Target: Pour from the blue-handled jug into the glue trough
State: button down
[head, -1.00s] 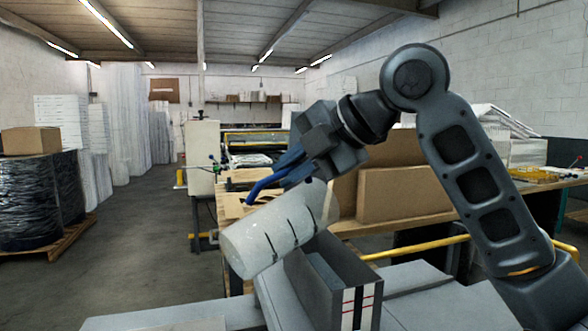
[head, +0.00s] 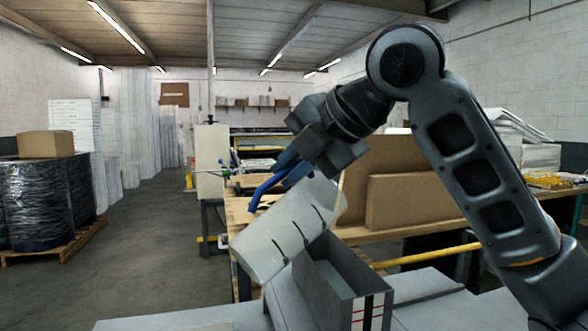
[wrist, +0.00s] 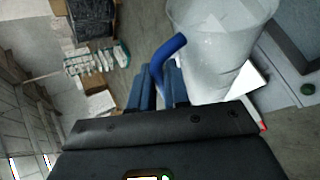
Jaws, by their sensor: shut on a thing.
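The jug (head: 285,232) is whitish and translucent, with dark marks along its side and a blue handle (head: 266,190). My gripper (head: 296,160) is shut on the handle and holds the jug in the air, tilted, its long axis running from lower left to upper right. The glue trough (head: 343,283) is a narrow grey open box with red and black lines on its near end. The jug hangs above and left of it, partly covering its far end. The wrist view shows the jug (wrist: 215,60) beside my fingers (wrist: 160,78). I see no liquid stream.
Grey surfaces (head: 420,285) surround the trough. Behind it stand a wooden bench with brown cardboard boxes (head: 412,201) and a yellow rail (head: 428,256). Wrapped drums (head: 40,205) on a pallet stand at far left. The floor (head: 150,235) between is clear.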

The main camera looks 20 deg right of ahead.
aim_at(270, 180)
jog(key=shift+s+a+r+n+h, duration=0.3)
jog(key=shift+a+r+n+h, duration=0.2)
jog(key=shift+a+h, duration=0.15)
jog(key=shift+a+t, duration=0.1)
jog(key=shift+t, duration=0.2)
jog(key=shift+a+h, duration=0.1)
jog(key=shift+h, duration=0.15)
jog(key=shift+s+a+r+n+t+h, duration=0.1)
jog(key=shift+s+a+n+t+h, duration=0.2)
jog(key=shift+a+n+t+h, duration=0.25)
jog(key=shift+s+a+n+h+b, duration=0.1)
jog(key=shift+a+n+h+b, duration=0.15)
jog(key=shift+n+h+b, duration=0.4)
